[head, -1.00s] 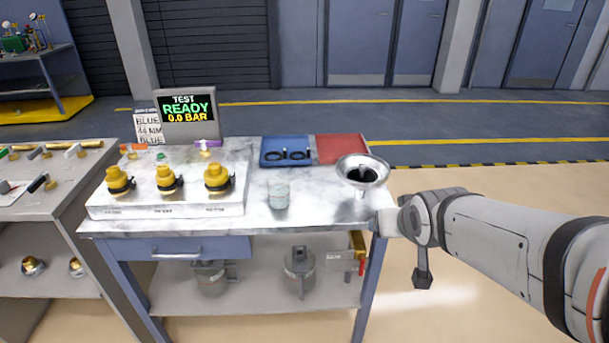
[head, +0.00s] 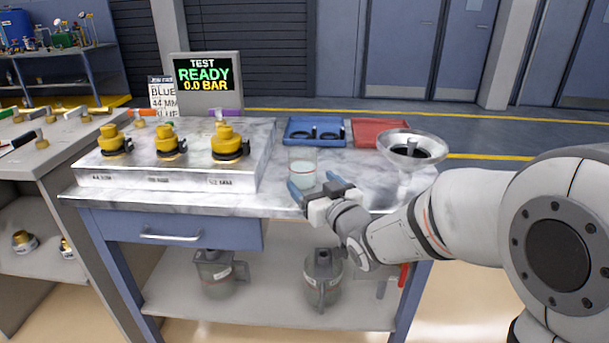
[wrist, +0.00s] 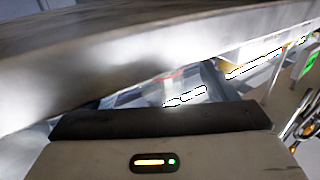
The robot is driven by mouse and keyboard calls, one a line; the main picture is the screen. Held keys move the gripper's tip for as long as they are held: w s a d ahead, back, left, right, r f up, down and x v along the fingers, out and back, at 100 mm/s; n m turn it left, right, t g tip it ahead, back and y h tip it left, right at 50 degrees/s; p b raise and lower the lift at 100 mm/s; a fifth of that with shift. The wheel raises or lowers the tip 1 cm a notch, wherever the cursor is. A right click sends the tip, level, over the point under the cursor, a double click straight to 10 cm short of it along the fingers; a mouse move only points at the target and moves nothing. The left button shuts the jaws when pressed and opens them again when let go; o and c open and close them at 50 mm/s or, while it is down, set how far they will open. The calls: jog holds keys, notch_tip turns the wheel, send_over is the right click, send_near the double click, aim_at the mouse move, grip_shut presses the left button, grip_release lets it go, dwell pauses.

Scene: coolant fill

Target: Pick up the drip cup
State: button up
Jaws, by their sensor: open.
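The drip cup (head: 302,171), a small clear cup with a pale band, stands upright on the marble-look bench top (head: 262,197). My gripper (head: 315,187) is open, with blue fingertips, at the cup's near right side. In the head view the fingertips overlap the cup's lower edge, and I cannot tell whether they touch it. Nothing shows held between the fingers.
A metal funnel (head: 412,146) stands to the right, close to my arm. A blue tray (head: 296,142) and a red tray (head: 380,137) lie behind the cup. A block with yellow-capped fittings (head: 230,143) stands to the left. Jugs (head: 322,275) sit on the lower shelf.

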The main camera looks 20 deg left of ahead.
aim_at(309, 175)
jog(key=x, duration=0.5)
jog(key=shift+w+a+r+b, duration=0.15)
jog(key=shift+w+r+b, duration=0.05)
jog(key=shift+w+b, duration=0.15)
jog(key=shift+c, duration=0.6)
jog(key=c, duration=1)
